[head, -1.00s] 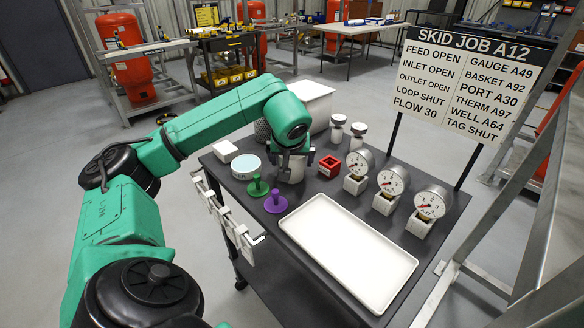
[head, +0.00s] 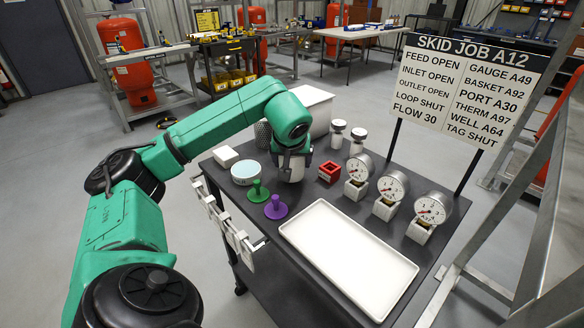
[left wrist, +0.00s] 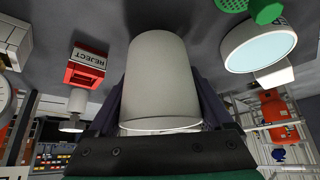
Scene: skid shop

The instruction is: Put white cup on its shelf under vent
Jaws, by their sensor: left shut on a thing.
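The white cup (head: 291,174) is in my left gripper (head: 291,160), over the dark cart top beside the green and purple pegs. In the left wrist view the cup (left wrist: 163,80) fills the middle, with a dark finger on each side of it. My left gripper is shut on the cup. I cannot tell whether the cup's base touches the cart top. No shelf or vent can be made out clearly. My right gripper is not in view.
Close around the cup are a round pale-blue-topped dish (head: 246,172), a green peg (head: 258,191), a purple peg (head: 275,207) and a red REJECT box (head: 330,171). A white tray (head: 300,247) lies in front. Several gauges and a sign (head: 455,95) stand to the right.

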